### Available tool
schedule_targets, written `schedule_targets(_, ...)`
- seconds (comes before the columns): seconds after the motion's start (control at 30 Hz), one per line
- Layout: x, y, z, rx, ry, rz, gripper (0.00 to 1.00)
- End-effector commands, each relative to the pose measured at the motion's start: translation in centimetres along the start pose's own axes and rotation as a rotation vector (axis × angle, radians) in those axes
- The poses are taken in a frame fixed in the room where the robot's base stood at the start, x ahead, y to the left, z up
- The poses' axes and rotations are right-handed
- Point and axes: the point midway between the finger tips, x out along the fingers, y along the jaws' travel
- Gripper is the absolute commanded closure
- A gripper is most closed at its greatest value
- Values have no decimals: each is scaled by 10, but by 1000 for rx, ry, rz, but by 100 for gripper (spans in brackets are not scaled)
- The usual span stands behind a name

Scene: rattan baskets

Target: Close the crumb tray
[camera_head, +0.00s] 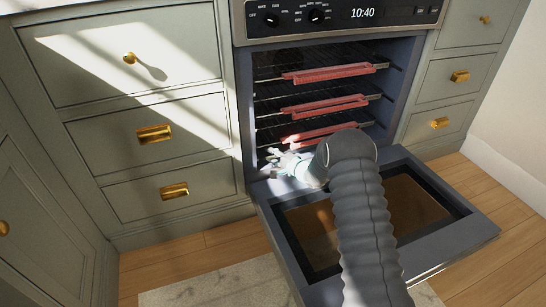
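I cannot pick out a crumb tray for certain; its likely area low in the oven is partly hidden by my arm. The oven (232,170) stands open, its door (283,243) folded down flat in front of the cavity. Several racks with red front strips (328,74) are inside, one above another. My gripper (280,154) is at the left side of the oven opening, near the lowest red strip (318,133). Its pale fingers are small and sunlit, so I cannot tell whether they are open or touching anything.
Grey-green drawers with gold handles (154,134) stand left of the oven, and more drawers (446,78) stand at right. A control panel (338,14) is above the cavity. A pale rug (215,287) lies on the wooden floor (165,257). The lowered door juts out into the floor space.

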Motion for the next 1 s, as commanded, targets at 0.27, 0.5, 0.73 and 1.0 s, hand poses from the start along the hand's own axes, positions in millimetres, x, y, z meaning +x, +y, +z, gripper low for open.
schedule_targets(0.27,0,3,4,1,-9,4,62)
schedule_targets(0.5,-15,3,0,3,-4,4,62)
schedule_targets(0.73,-62,2,-6,4,7,3,62)
schedule_targets(1.0,-107,2,-5,4,7,3,62)
